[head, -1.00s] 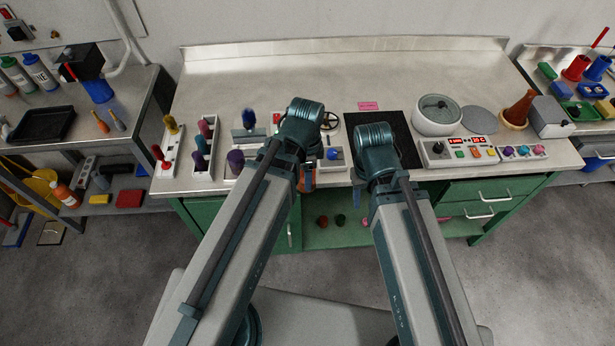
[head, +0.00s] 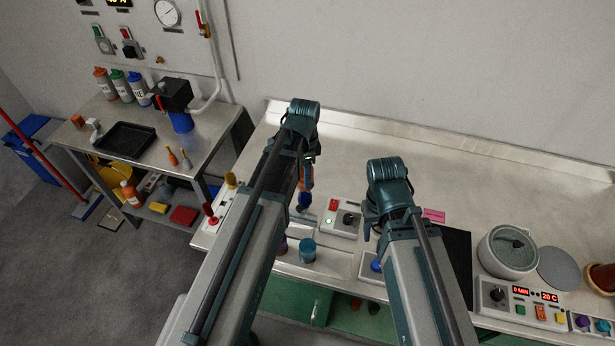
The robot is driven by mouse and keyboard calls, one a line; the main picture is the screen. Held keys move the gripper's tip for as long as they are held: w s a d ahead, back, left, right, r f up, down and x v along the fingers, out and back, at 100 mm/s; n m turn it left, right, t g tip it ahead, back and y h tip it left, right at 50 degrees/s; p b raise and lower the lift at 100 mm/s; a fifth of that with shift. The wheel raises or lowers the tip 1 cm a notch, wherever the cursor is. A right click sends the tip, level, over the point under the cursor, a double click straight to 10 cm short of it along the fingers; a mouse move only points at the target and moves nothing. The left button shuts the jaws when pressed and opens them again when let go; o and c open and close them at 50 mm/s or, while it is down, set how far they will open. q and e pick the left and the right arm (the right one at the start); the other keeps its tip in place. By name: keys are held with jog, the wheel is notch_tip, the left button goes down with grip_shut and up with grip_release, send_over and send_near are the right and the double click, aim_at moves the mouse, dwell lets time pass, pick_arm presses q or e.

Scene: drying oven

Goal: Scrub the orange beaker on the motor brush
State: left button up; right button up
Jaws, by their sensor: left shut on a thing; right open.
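A small orange piece, which looks like the orange beaker (head: 307,172), shows at the end of my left arm; most of it is hidden by the arm. My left gripper (head: 305,184) is shut on it, above the bench. The blue motor brush (head: 303,202) stands just below it in the picture, left of a white control box (head: 340,220) with a red switch, a green button and a black knob. I cannot tell whether beaker and brush touch. My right gripper (head: 368,230) is open and empty over the bench, right of the control box.
A teal cup (head: 308,250) stands in front of the brush. A red-handled tool (head: 210,212) is at the bench's left end. A round pot (head: 508,251) and a panel with lit displays (head: 520,300) are at the right. The bench's back strip is clear.

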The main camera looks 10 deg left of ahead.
aim_at(305, 193)
pick_arm(q)
jog(key=shift+f+b, duration=1.5)
jog(key=shift+b, duration=0.05)
pick_arm(e)
jog(key=shift+f, duration=1.5)
pick_arm(q)
jog(key=shift+f+b, duration=3.55)
pick_arm(e)
jog(key=shift+f, duration=3.55)
pick_arm(q)
jog(key=shift+r, duration=0.2)
pick_arm(e)
jog(key=shift+r, duration=0.2)
pick_arm(q)
jog(key=shift+r+p, duration=0.5)
jog(key=shift+p, duration=0.2)
pick_arm(e)
jog(key=shift+r, duration=0.5)
pick_arm(q)
notch_tip(305, 193, up, 7)
jog(key=p, duration=0.7)
pick_arm(e)
notch_tip(305, 193, up, 7)
